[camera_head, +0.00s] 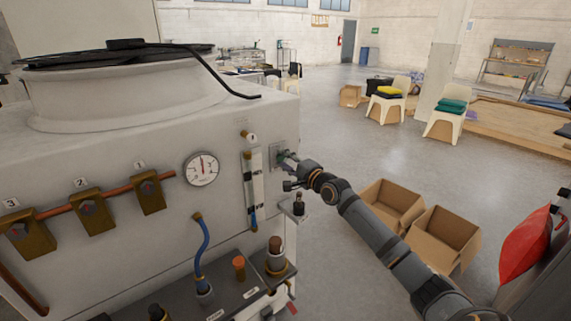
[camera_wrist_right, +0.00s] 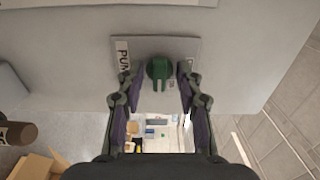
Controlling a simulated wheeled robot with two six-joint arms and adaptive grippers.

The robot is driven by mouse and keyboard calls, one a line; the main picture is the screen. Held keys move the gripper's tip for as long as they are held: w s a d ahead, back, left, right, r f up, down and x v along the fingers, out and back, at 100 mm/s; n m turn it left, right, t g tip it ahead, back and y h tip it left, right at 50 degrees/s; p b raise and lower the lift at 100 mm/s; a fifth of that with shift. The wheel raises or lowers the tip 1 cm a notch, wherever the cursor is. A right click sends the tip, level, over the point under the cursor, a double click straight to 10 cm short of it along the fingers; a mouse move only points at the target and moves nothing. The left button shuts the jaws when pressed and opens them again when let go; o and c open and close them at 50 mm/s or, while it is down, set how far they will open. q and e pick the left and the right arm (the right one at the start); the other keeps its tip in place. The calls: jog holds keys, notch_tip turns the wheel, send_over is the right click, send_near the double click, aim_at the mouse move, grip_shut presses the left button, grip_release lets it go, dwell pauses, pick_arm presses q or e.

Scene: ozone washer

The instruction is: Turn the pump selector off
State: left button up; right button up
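The pump selector (camera_wrist_right: 159,69) is a round dark green knob on a light plate (camera_wrist_right: 190,45) marked with lettering that begins "PUM". In the right wrist view my right gripper (camera_wrist_right: 156,80) is open, with one finger on each side of the knob and a gap visible on both sides. In the head view my right gripper (camera_head: 287,160) is at the plate (camera_head: 276,150) on the right side of the white washer housing (camera_head: 120,150). There the gripper mostly hides the knob. My left gripper is in neither view.
Close by are a flow tube (camera_head: 254,180), a round gauge (camera_head: 202,168), a blue hose (camera_head: 202,245) and a small shelf with a dark fitting (camera_head: 299,204). Two open cardboard boxes (camera_head: 440,238) stand on the floor at right. A red bag (camera_head: 524,245) is at far right.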

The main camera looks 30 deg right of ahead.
grip_shut()
